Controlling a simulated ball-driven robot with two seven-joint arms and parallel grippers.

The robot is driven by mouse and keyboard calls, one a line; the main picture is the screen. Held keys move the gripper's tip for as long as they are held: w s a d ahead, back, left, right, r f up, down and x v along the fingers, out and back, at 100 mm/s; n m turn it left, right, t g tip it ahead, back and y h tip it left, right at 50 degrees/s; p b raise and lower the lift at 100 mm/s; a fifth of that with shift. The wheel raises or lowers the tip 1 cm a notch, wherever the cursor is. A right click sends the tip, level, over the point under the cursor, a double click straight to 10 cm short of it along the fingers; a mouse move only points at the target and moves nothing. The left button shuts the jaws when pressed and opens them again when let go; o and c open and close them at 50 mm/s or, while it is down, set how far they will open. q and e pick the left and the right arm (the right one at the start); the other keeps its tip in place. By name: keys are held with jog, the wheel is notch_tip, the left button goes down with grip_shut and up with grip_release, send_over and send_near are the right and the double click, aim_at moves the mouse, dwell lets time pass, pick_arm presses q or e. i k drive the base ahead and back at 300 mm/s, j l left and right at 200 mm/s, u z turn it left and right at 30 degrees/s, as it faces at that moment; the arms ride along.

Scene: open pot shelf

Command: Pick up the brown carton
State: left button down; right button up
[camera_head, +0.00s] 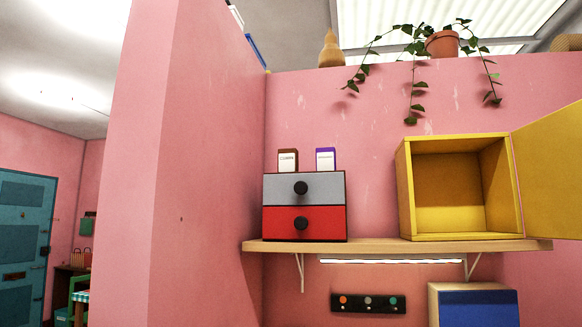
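The brown carton (288,160) stands upright on top of a small drawer box, toward its left side. It is a small box with a white label on its front; the label print is too small to read surely. Neither my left gripper nor my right gripper is in view.
A purple-and-white carton (326,159) stands right of the brown one. The drawer box (304,190) has a grey drawer above a red one, both shut, on a wooden shelf (400,247). A yellow cabinet (406,195) stands open to the right. A pink wall (205,180) juts out at left.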

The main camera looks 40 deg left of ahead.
aim_at(287, 159)
jog(key=u, duration=1.3)
jog(key=k+j+z, duration=0.1)
jog(key=k+z, duration=0.15)
jog(key=z, duration=0.2)
